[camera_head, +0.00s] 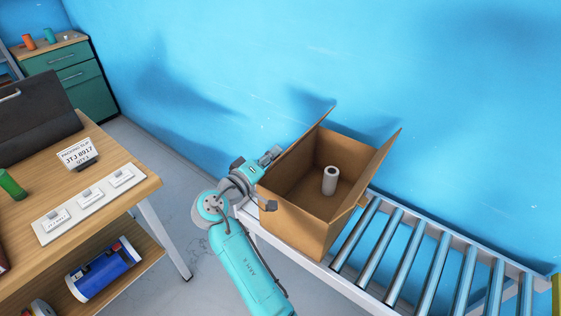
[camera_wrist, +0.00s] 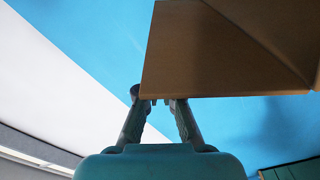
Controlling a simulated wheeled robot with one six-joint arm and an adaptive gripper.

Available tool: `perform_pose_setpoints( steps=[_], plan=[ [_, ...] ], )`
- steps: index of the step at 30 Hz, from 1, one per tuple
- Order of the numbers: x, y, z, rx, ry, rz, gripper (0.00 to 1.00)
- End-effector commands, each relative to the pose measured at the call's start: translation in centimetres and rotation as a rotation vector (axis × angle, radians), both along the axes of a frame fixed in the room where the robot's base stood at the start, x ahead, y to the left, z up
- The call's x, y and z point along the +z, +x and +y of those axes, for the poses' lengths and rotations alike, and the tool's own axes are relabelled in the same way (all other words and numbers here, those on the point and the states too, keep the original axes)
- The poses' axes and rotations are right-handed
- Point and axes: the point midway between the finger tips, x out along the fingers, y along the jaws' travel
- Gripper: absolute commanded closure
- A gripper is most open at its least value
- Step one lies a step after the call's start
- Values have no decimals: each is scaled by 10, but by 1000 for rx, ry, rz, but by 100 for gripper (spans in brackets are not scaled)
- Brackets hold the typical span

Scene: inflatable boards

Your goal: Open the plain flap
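An open brown cardboard box (camera_head: 301,231) stands on the roller conveyor. One flap (camera_head: 298,143) rises at its left and another flap (camera_head: 380,154) rises at its right; both lean outward. I cannot tell by markings which flap is the plain one. A white roll (camera_head: 330,181) stands inside the box. My gripper (camera_head: 269,180) is at the left side of the box, with its fingers spread apart. In the wrist view, a brown cardboard panel (camera_wrist: 205,55) lies just beyond the fingertips (camera_wrist: 157,98). I cannot tell whether they touch it.
The conveyor (camera_head: 410,259) extends to the lower right with bare rollers. A wooden table (camera_head: 120,160) with labels and a packing slip sign (camera_head: 78,153) stands at the left. A green drawer cabinet (camera_head: 75,80) is behind it. A blue wall is close behind the box.

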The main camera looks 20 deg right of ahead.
Motion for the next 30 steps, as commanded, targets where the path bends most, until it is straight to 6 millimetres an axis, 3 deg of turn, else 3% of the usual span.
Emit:
perform_pose_setpoints(
  steps=[15, 30],
  plan=[
    [5, 38, 29, 0, -278, 362, 100],
    [-1, 54, 42, 0, -405, 527, 100]
  ],
)
